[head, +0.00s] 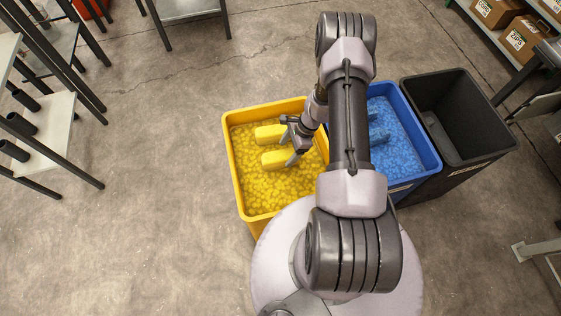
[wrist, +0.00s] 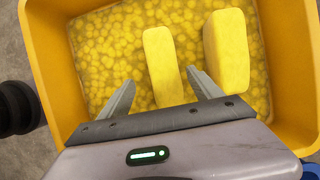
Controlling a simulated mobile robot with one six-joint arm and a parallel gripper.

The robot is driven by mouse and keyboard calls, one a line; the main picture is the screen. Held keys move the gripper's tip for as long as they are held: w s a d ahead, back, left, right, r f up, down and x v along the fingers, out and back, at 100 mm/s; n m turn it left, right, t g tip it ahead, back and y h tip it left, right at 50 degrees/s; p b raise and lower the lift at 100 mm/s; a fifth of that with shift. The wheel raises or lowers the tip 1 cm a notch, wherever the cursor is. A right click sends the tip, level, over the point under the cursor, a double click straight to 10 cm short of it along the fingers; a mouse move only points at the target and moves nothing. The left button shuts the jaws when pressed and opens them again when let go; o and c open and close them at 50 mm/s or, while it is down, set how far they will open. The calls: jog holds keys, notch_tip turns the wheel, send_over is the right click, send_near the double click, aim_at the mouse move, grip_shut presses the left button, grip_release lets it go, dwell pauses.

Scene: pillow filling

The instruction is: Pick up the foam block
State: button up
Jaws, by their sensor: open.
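Two yellow foam blocks lie on yellow foam pieces in the yellow bin (head: 233,178). In the head view, one block (head: 270,134) is farther back and the other (head: 274,160) is nearer. My gripper (head: 289,141) is over the bin's right part, at the right ends of the blocks. In the wrist view, my gripper (wrist: 160,78) is open and empty. One block (wrist: 163,65) shows between its fingertips in the picture, and the other (wrist: 227,50) is to the right of the right finger. I cannot tell how high the fingers are above the blocks.
A blue bin (head: 427,160) with blue pieces and blue blocks (head: 378,134) stands right of the yellow bin, partly hidden by my arm. A dark grey bin (head: 487,110) stands beyond it. Metal tables (head: 50,130) are at the left. The floor between is clear.

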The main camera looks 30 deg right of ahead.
aim_at(276, 160)
jog(key=b+x, duration=0.1)
jog(key=x, duration=0.1)
jog(key=b+x, duration=0.1)
jog(key=x, duration=0.1)
jog(key=b+x, duration=0.1)
jog(key=x, duration=0.2)
jog(key=shift+w+d+f, duration=0.15)
jog(key=shift+w+d, duration=0.05)
jog(key=shift+w, duration=0.1)
jog(key=shift+c, duration=0.2)
jog(key=c, duration=1.4)
